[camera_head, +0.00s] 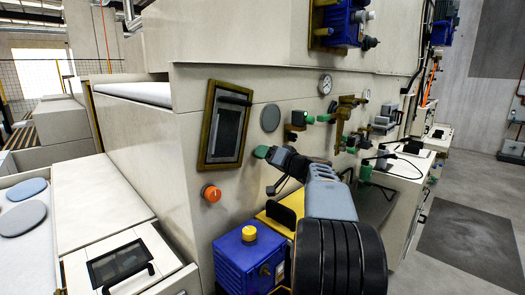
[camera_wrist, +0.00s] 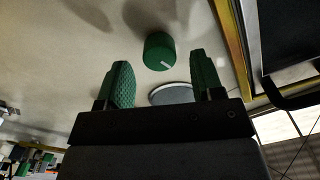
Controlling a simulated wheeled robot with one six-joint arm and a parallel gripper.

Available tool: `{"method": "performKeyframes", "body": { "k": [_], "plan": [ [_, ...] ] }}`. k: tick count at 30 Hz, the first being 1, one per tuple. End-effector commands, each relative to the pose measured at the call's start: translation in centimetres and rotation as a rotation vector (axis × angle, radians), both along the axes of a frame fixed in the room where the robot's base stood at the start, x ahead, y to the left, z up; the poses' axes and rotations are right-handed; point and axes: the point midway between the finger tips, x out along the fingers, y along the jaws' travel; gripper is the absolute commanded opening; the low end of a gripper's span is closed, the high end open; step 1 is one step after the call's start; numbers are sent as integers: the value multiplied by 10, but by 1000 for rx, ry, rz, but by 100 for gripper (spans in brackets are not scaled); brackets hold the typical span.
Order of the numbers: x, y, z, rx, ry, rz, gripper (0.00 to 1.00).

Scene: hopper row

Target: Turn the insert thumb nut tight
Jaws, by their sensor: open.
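A green round knob with a white line on its face (camera_wrist: 158,50), which looks like the insert thumb nut, sits on the pale machine wall. In the wrist view it lies beyond the fingertips, roughly midway between them, and touches neither. My gripper (camera_wrist: 166,82) is open and empty, its two green ribbed fingers spread to either side. In the head view my gripper (camera_head: 277,158) is near the wall, below the grey disc. A small green part (camera_head: 260,151) shows at its tip; it looks like the knob. No lettering is readable on the knob.
A grey disc (camera_head: 270,117) and a gold-framed screen (camera_head: 224,125) are on the wall close by. An orange knob (camera_head: 211,193) and a blue box with a yellow button (camera_head: 243,262) are lower down. Gauges and green-capped fittings (camera_head: 299,118) crowd the wall rightward.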

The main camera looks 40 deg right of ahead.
Motion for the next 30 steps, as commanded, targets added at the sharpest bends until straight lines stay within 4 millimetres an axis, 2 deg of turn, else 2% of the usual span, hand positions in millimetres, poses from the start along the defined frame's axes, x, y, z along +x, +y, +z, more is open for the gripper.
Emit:
{"method": "performKeyframes", "body": {
  "k": [3,7,19,30],
  "plan": [
    [13,2,1,-1,1,2,61],
    [21,4,1,0,0,1,61],
    [25,4,0,-1,0,0,60],
    [24,4,0,-1,0,0,24]
  ]
}}
